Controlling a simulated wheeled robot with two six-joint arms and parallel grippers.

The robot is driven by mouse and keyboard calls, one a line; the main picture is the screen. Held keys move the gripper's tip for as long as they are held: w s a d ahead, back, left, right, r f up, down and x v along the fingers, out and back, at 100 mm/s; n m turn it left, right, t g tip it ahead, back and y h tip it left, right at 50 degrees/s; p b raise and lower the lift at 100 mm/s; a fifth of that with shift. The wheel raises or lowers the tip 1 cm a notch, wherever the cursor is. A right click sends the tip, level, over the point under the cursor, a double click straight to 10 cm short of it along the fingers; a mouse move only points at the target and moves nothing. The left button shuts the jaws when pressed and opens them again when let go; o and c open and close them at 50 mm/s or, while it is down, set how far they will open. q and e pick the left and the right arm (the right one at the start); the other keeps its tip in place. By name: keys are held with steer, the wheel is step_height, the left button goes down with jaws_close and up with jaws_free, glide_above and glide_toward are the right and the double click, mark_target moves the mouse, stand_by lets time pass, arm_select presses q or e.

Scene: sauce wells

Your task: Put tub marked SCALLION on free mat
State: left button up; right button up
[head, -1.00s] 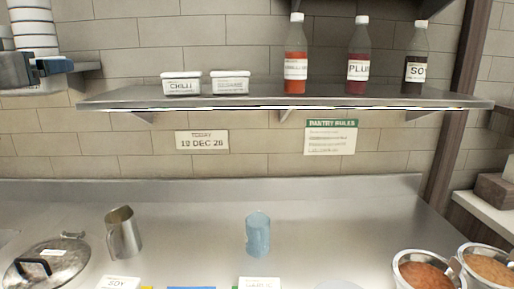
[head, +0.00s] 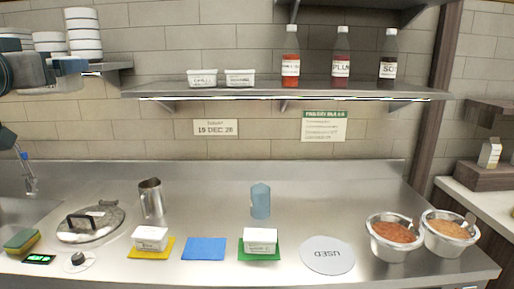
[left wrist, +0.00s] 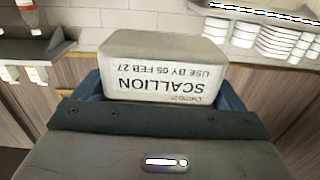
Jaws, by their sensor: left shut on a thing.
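My left gripper is shut on a white tub (left wrist: 163,68), whose label, upside down in the left wrist view, reads SCALLION. The left arm shows at the upper left of the head view, where the tub cannot be made out. On the counter, a blue mat (head: 205,248) lies bare. To its left a yellow mat (head: 150,253) bears a white tub (head: 150,238). To its right a green mat (head: 259,256) bears another white tub (head: 260,240). My right gripper is not in view.
A round grey disc marked USED (head: 327,255) lies right of the green mat. Behind stand a blue cup (head: 260,201) and a metal jug (head: 151,199). Two bowls of sauce (head: 396,237) stand at the right. The shelf (head: 290,89) holds tubs and bottles.

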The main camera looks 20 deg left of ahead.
mark_target(77, 81)
arm_select(q)
steer(key=shift+w+a+f, duration=0.1)
steer(key=shift+w+f, duration=0.15)
steer(key=shift+w, duration=0.25)
steer(key=shift+w+a+f, duration=0.1)
steer(key=shift+w+f, duration=0.1)
steer(key=shift+w, duration=0.25)
steer(key=shift+w+f, duration=0.15)
steer(key=shift+w, duration=0.15)
steer(key=shift+h, duration=0.3)
steer(key=shift+s+d, duration=0.2)
steer(key=shift+s, duration=0.05)
steer(key=shift+w+d+f+m+h, duration=0.3)
steer(key=shift+w+d+m, duration=0.2)
steer(key=shift+d, duration=0.05)
steer(key=shift+w+d+f+h, duration=0.3)
steer(key=shift+w+d+f, duration=0.05)
steer(key=shift+w+f, duration=0.1)
steer(key=shift+w+a, duration=0.1)
steer(key=shift+t, duration=0.3)
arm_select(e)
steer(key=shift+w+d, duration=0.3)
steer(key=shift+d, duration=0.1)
